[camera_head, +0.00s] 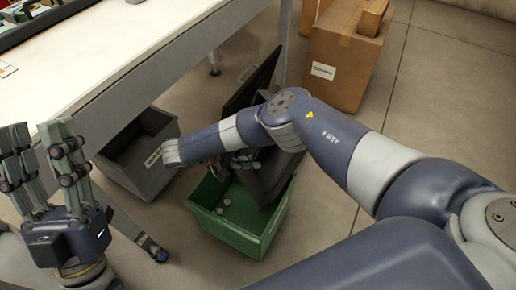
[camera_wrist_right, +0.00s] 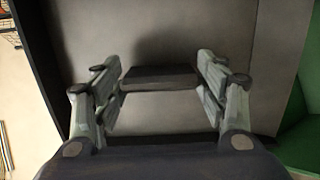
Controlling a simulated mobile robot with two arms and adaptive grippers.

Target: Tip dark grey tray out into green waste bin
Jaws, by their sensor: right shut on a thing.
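The dark grey tray (camera_head: 272,178) is tilted steeply, nearly on edge, over the green waste bin (camera_head: 262,236). Its lower part reaches into the bin's mouth. A few small pale pieces (camera_head: 222,205) lie inside the bin. My right gripper (camera_head: 238,163) is shut on the tray, partly hidden behind its own arm. In the right wrist view the fingers (camera_wrist_right: 160,80) close around a dark bar on the tray's grey face (camera_wrist_right: 190,32). My left gripper (camera_head: 38,150) is open and empty, upright at the left. The tray's inside is mostly hidden.
A white table (camera_head: 120,50) runs along the upper left. A grey labelled bin (camera_head: 145,165) stands on the floor left of the green bin. Cardboard boxes (camera_head: 342,65) stand at the back. The floor to the right is clear.

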